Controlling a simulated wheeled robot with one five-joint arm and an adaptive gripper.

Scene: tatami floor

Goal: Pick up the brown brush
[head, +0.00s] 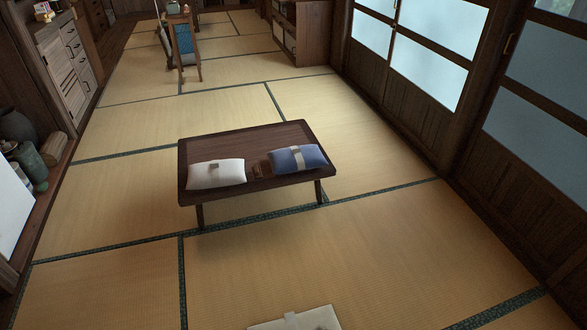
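A low dark-brown table (245,144) stands on the tatami in the middle of the head view. A small brown item (261,170) lies on it between a white cushion (214,176) and a blue cushion (296,159). A smaller grey-brown item (215,166) rests on the white cushion. Both are too small to tell which, if either, is the brown brush. My gripper is not in view.
Open tatami surrounds the table. Sliding doors (430,40) line the right. A drawer chest (70,58) and dark jars (28,160) stand along the left. A wooden stand (184,45) is at the back. A pale flat object (300,320) is cut off at the bottom.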

